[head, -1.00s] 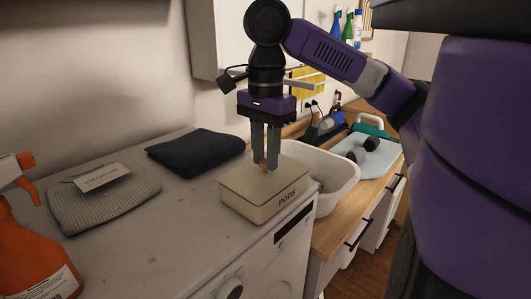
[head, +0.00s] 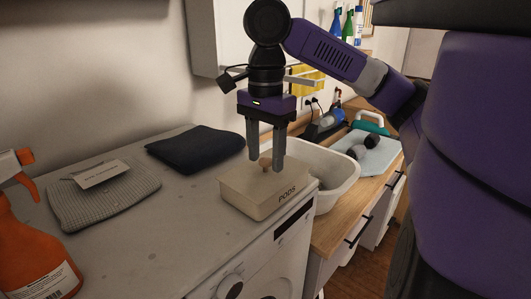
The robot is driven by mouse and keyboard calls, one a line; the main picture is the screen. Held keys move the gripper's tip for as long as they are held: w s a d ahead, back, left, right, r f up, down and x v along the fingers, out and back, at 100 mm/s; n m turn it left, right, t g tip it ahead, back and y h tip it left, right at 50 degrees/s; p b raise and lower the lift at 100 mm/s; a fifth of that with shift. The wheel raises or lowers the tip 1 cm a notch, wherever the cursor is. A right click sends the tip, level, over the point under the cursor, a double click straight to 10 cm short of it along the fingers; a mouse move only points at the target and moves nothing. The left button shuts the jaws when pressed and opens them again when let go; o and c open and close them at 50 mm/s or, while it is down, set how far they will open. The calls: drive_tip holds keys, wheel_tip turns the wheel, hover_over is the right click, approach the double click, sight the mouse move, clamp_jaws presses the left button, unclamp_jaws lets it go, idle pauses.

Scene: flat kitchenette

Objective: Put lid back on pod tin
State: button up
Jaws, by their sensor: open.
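The pod tin (head: 262,200) is a cream box marked "PODS" near the front right edge of the washing machine top. Its lid (head: 248,178) lies on top of the tin and looks level, with a small round wooden knob (head: 265,161). Whether the lid's rim is fully seated all round is hard to tell. My gripper (head: 265,163) points down over the lid, with its fingers apart on either side of the knob and holding nothing.
A white basin (head: 338,180) stands close to the right of the tin. A dark folded cloth (head: 195,149) and a grey cloth with a card (head: 100,176) lie to the left. An orange spray bottle (head: 30,245) stands at the front left.

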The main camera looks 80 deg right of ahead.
drive_tip(key=shift+r, duration=3.9)
